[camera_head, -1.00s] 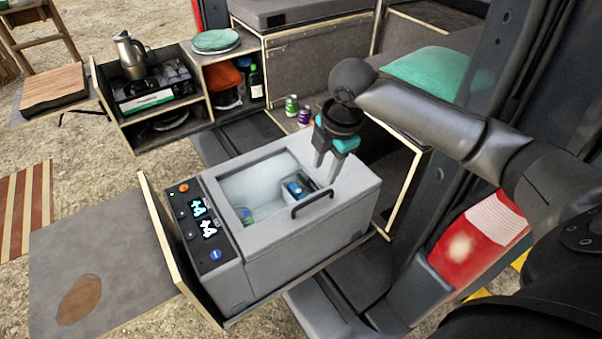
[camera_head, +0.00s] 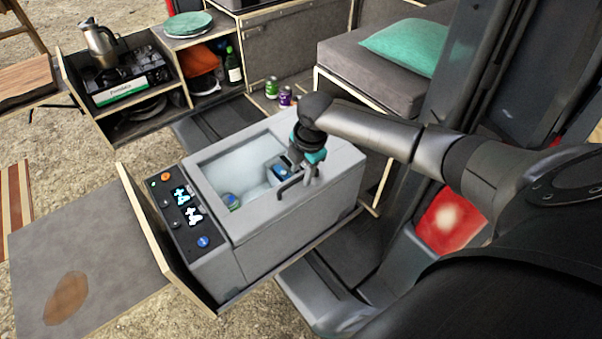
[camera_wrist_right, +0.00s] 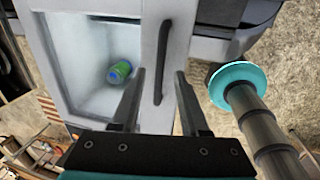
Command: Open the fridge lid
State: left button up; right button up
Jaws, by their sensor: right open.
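The grey fridge (camera_head: 290,225) stands on a wooden slide-out tray, with a control panel (camera_head: 188,212) at its left end. Its top, with the black lid handle (camera_head: 289,189), lies flat. Through a window-like area in the top I see the pale interior with a green-and-blue can (camera_wrist_right: 119,72) and a blue item (camera_head: 279,171); I cannot tell whether clear glass covers it. My right gripper (camera_head: 304,181) is open over the handle. In the right wrist view the handle (camera_wrist_right: 162,62) lies between the open fingers (camera_wrist_right: 160,78); contact is unclear. My left gripper is not in view.
A stove unit with a kettle (camera_head: 98,42) stands at the back left. Small cans (camera_head: 285,97) stand behind the fridge. A cushioned bench (camera_head: 370,75) is at the back right, near my right arm. A stained board (camera_head: 70,265) lies front left.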

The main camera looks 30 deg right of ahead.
jog(key=shift+w+f, duration=0.1)
jog(key=shift+f, duration=0.5)
jog(key=shift+c, duration=0.3)
grip_shut()
dwell(0.8)
